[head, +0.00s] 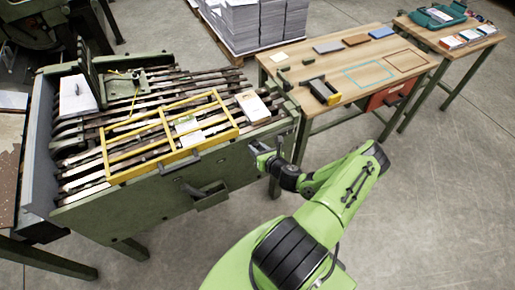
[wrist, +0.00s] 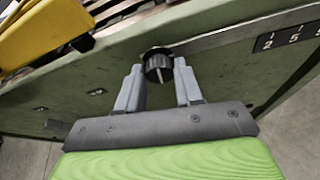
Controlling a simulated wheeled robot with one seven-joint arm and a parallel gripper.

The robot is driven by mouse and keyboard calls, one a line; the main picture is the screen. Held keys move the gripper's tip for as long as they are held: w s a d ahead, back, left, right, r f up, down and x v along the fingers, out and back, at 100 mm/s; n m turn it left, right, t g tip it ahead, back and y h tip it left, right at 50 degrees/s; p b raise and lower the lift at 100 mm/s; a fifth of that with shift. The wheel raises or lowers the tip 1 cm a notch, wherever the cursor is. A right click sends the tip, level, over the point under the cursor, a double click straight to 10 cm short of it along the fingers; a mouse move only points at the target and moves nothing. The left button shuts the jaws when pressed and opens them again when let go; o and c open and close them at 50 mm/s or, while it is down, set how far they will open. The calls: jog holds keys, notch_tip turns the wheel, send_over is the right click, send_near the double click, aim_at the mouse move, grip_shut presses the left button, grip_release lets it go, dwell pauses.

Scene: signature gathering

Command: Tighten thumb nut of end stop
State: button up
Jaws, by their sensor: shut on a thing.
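The thumb nut (wrist: 158,66) is a black ribbed knob with a pale line on its face, on the green side panel of the machine in the wrist view. My gripper (wrist: 159,80) has one grey finger on each side of the nut and is shut on it. In the head view my gripper (head: 262,152) is at the right end of the machine's front panel, and the nut is too small to make out there. A metal strip runs to the right from behind the nut, toward a black number plate (wrist: 290,35). I cannot tell which part is the end stop.
A yellow frame (head: 165,137) lies over the slatted bed of the green machine (head: 150,200). A handle and a small tray (head: 208,195) stick out from its front. A wooden table (head: 340,85) stands behind my arm. Open concrete floor lies to the right.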

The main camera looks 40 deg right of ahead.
jog(key=m+y, duration=0.1)
jog(key=m+t+y+b, duration=0.1)
jog(key=m, duration=0.1)
jog(key=m+y+b, duration=0.1)
jog(key=m, duration=0.1)
jog(key=shift+d+f+t, duration=0.25)
jog(key=shift+f+t, duration=0.05)
jog(key=m+b, duration=0.1)
jog(key=m+t+y+b, duration=0.1)
jog(key=m, duration=0.1)
jog(key=shift+s+f+m+t, duration=0.1)
jog(key=shift+f+m+t, duration=0.05)
jog(key=shift+m+t, duration=0.15)
jog(key=shift+m+t+y+b, duration=0.3)
jog(key=shift+m+t+b, duration=0.4)
jog(key=shift+m+b, duration=0.75)
jog(key=shift+m, duration=0.35)
jog(key=o, duration=1)
jog(key=shift+o, duration=0.2)
jog(key=s+d+p, duration=0.1)
jog(key=s+p, duration=0.1)
jog(key=s, duration=1.3)
jog(key=shift+s+d, duration=0.35)
